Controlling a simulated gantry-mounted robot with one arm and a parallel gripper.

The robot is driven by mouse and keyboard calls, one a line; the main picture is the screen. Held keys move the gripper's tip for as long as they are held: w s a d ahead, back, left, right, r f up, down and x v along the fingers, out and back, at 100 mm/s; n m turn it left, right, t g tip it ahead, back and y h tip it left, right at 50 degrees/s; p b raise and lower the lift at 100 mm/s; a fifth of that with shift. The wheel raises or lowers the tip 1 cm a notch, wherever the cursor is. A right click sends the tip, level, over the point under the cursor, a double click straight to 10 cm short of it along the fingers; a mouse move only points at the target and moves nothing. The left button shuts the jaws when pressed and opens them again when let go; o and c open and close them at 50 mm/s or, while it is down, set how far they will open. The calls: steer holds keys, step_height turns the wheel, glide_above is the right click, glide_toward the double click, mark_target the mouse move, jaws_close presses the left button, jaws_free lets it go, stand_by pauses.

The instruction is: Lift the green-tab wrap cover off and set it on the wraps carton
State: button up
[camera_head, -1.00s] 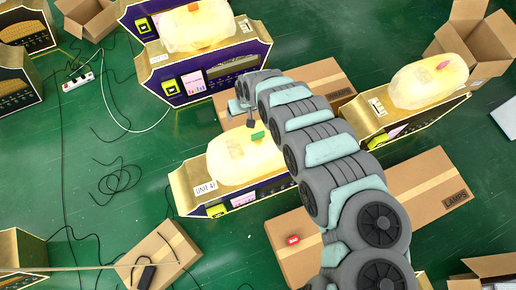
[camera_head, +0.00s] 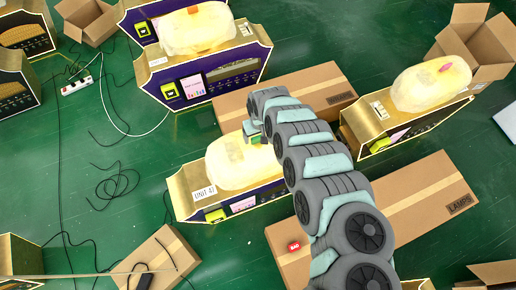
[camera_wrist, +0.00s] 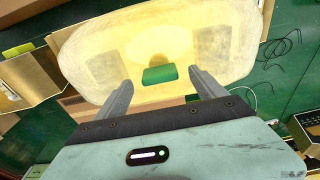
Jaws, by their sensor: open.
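The green-tab wrap cover (camera_head: 232,168) is a pale yellow, translucent shell on top of the gold and purple unit labelled UNIT 41. Its green tab (camera_wrist: 160,74) stands up from the cover in the wrist view. My gripper (camera_wrist: 160,79) is open, with one finger on each side of the tab and a gap showing on both sides. In the head view my gripper (camera_head: 254,130) is at the cover's upper right side, partly hidden by my arm. I cannot tell which carton is the wraps carton; no label reading wraps is legible.
Orange-tab (camera_head: 193,10) and pink-tab (camera_head: 444,67) covers sit on neighbouring units. A closed carton (camera_head: 232,108) lies behind the unit, and a LAMPS carton (camera_head: 420,200) lies to the right. A red object (camera_head: 294,246) sits on the LAMPS carton. Cables (camera_head: 118,184) lie on the green floor.

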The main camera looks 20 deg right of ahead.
mark_target(258, 137)
steer(key=shift+w+a+f+b, duration=0.1)
steer(key=shift+w+f+b, duration=0.05)
steer(key=shift+f, duration=0.4)
steer(key=shift+w+f+b, duration=0.1)
steer(key=shift+f+b, duration=0.05)
steer(key=shift+f, duration=1.05)
jaws_close()
